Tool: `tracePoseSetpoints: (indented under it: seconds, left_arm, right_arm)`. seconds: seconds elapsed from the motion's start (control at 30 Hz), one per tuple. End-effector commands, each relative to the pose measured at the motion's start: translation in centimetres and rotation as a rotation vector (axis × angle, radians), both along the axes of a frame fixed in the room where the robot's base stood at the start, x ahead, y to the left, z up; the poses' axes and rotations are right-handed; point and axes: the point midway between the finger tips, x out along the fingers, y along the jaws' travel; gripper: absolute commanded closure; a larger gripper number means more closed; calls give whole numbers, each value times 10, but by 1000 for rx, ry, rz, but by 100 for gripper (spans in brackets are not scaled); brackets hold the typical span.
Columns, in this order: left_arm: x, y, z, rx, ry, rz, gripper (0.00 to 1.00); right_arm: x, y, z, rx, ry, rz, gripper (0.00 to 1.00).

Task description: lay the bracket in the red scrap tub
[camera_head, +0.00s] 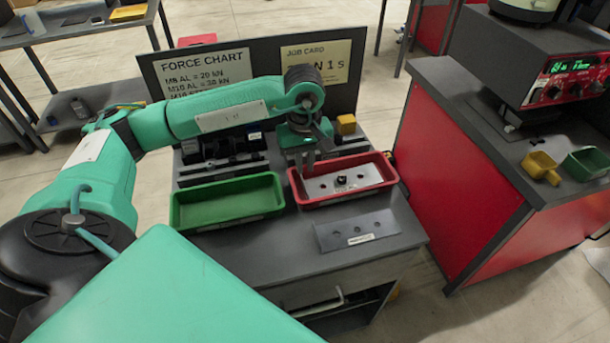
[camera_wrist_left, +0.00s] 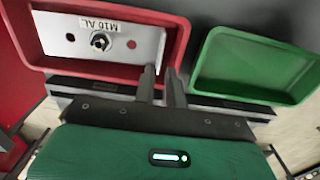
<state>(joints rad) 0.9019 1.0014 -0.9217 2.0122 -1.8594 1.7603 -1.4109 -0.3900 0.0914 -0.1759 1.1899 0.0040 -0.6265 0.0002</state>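The red scrap tub (camera_head: 391,172) stands on the grey bench, right of centre. A pale metal bracket (camera_head: 362,180) with holes and a dark nut or bolt at its middle lies in it. In the left wrist view the bracket (camera_wrist_left: 134,64) carries an "M10 AL" label, inside the red tub (camera_wrist_left: 24,42). My left gripper (camera_head: 305,163) is over the tub's left end, at the bracket's end. In the wrist view its two fingers (camera_wrist_left: 160,75) stand a little apart, with nothing visible between them. Whether they touch the tub is unclear. My right gripper is not visible.
A green tub (camera_head: 226,202) stands left of the red one. A grey plate (camera_head: 358,230) with holes and a label lies in front. Behind are a dark fixture (camera_head: 222,150), a small yellow block (camera_head: 346,124) and a sign panel (camera_head: 262,62). Bare bench lies in front of the green tub.

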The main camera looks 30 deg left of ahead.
Motion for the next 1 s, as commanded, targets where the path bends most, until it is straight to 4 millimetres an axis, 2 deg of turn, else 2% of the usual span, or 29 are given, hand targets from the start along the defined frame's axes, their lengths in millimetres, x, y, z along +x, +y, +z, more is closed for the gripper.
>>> tracePoseSetpoints:
  seconds: [0.03, 0.2, 0.37, 0.53, 1.0]
  left_arm:
    - [1, 0, 12, 0, -6, 1, 88]
    - [1, 0, 45, 0, -5, 0, 88]
    - [0, 0, 63, -1, -2, 1, 88]
    - [0, 0, 68, 1, 1, 0, 88]
    - [0, 0, 68, 0, 0, 1, 88]
  right_arm:
    - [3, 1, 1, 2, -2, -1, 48]
    - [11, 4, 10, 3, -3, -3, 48]
    - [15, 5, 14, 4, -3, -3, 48]
    - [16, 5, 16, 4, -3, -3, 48]
    - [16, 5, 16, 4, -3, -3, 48]
